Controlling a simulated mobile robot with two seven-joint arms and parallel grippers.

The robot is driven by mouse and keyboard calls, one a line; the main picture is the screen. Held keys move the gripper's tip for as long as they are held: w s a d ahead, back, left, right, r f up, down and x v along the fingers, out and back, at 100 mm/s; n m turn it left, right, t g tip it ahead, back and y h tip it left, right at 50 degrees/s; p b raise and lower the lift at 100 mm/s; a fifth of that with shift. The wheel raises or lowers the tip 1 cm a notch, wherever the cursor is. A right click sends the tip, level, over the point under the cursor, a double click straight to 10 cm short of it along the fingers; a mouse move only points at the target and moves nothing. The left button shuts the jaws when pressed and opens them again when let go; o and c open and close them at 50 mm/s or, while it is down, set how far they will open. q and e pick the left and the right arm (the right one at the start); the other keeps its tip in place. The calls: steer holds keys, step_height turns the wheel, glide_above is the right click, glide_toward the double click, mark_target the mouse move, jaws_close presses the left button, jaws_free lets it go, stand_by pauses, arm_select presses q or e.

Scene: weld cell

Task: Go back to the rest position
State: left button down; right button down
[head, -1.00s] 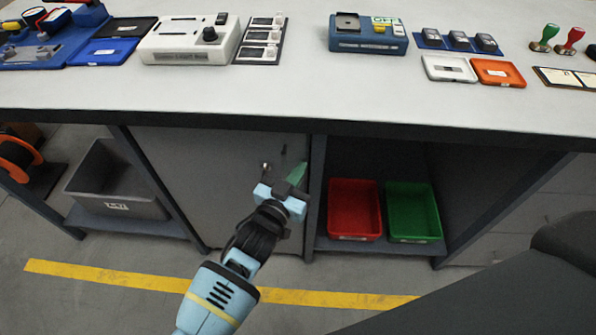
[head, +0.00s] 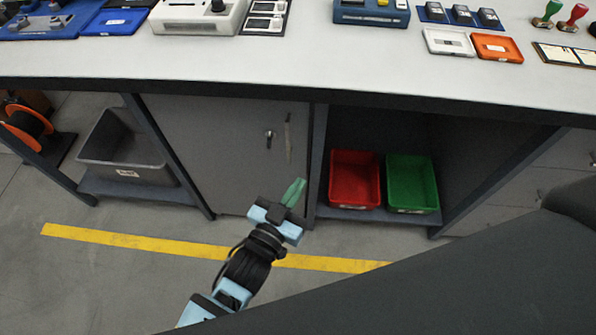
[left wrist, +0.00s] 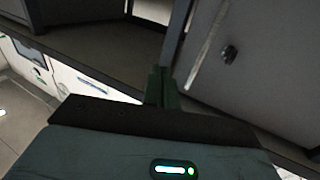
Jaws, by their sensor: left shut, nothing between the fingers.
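My left gripper (head: 294,192) has green fingers that are shut with nothing between them. It is low in front of the bench, near the cabinet door (head: 225,150), and apart from the bench. In the left wrist view the gripper's green fingers (left wrist: 160,88) show together at the middle, with the door handle beyond. My right gripper is not in view. A dark grey part of my own body covers the lower right of the head view.
The workbench (head: 300,65) holds devices and trays along its back. Below it, a red bin (head: 354,180) and a green bin (head: 412,184) stand on an open shelf. A grey bin (head: 125,150) sits at the left. A yellow line (head: 130,242) crosses the floor.

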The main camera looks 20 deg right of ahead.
arm_select(q)
steer(key=shift+s+a+f, duration=0.1)
steer(key=shift+s+a, duration=0.05)
steer(key=shift+s, duration=0.15)
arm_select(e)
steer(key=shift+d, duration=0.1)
